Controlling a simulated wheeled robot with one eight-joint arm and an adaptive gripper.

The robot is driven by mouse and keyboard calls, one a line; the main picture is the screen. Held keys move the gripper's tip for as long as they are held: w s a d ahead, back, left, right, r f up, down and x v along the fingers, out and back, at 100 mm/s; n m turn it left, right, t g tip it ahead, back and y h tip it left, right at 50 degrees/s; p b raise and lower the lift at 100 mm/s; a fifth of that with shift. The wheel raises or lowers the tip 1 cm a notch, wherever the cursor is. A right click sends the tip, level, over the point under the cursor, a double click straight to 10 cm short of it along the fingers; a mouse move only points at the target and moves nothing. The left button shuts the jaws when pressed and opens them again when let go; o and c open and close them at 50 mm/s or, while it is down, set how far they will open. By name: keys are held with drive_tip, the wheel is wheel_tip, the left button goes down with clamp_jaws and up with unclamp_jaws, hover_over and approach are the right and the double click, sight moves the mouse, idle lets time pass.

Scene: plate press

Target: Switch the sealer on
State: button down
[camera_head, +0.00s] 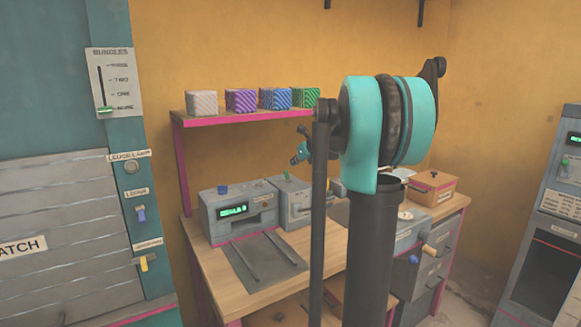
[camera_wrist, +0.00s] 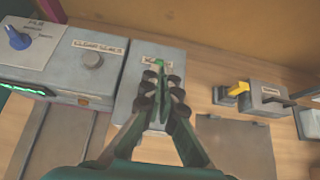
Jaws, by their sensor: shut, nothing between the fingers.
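A grey machine with a lit green display (camera_head: 234,211) and a blue knob stands on the bench; I take it for the sealer. In the wrist view its top shows the blue knob (camera_wrist: 18,38) and a round grey button (camera_wrist: 93,60) under a label that seems to read "CLEAR SEALS". My gripper (camera_wrist: 160,72) is shut and empty over the adjoining grey box (camera_wrist: 125,95). A small green piece (camera_wrist: 159,63) shows at the fingertips beside a partly covered label; I cannot tell whether they touch. In the head view my arm hides much of this area.
A grey block with a yellow lever (camera_wrist: 237,89) stands right of the gripper in the wrist view. A shelf (camera_head: 240,118) with several striped cubes hangs above the bench (camera_head: 205,257). A cardboard-coloured box (camera_head: 440,187) stands at the bench's right.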

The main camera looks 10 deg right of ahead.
wheel_tip(320, 180, up, 9)
drive_tip(key=s+d, duration=0.1)
drive_tip(key=s, duration=0.1)
drive_tip(key=shift+s, duration=0.4)
drive_tip(key=s+a+f+n+g, duration=0.1)
drive_tip(key=s+a+f+n, duration=0.2)
drive_tip(key=s+f+n, duration=0.5)
drive_tip(key=s+a+f+n+g+h, duration=0.1)
drive_tip(key=s+a+f+n+g, duration=0.1)
drive_tip(key=s+f+n, duration=0.6)
drive_tip(key=s+a+f+n+g+h, duration=0.1)
drive_tip(key=s+a+f+n, duration=0.3)
drive_tip(key=s+f+n, duration=0.5)
drive_tip(key=shift+s+f+g, duration=0.2)
drive_tip(key=shift+s+f, duration=0.5)
drive_tip(key=shift+f, duration=0.25)
drive_tip(key=shift+s+f+g, duration=0.2)
drive_tip(key=shift+s+f, duration=0.45)
drive_tip(key=shift+f, duration=0.35)
drive_tip(key=shift+s+f+g, duration=0.2)
drive_tip(key=shift+s+f, duration=0.5)
drive_tip(key=shift+f, duration=0.25)
drive_tip(key=s+d+f+n+g+h, duration=0.1)
drive_tip(key=s+f+n, duration=0.6)
drive_tip(key=s, duration=0.3)
drive_tip(key=shift+s+f, duration=0.15)
idle(0.4)
